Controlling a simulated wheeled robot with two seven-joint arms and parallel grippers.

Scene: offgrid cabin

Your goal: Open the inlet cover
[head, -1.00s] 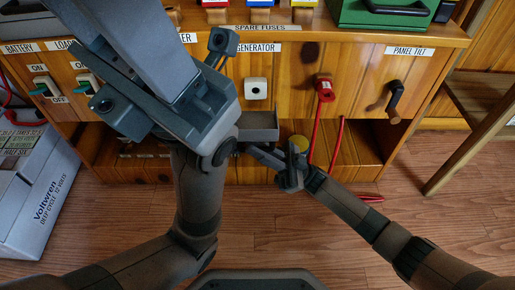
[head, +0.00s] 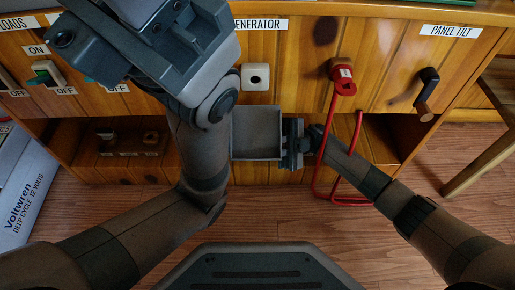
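A grey square box-like piece (head: 256,138) is on the cabinet front, below the GENERATOR label; it appears to be the inlet with its cover. I cannot tell whether its cover is open. My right gripper (head: 292,144) is at the right edge of this piece, very close to it or touching it. Its fingers are dark and seen from above, so their opening does not show clearly. My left arm rises across the left of the head view, close to the grey piece's left side. Its fingers do not show clearly and seem to be beyond the top edge.
A white square fitting (head: 255,77) sits above the grey piece. A red handle (head: 343,80) with a red cable loop (head: 361,150) hangs to the right, close to my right arm. A dark crank (head: 427,93) is under PANEL TILT. A battery (head: 27,195) stands at left.

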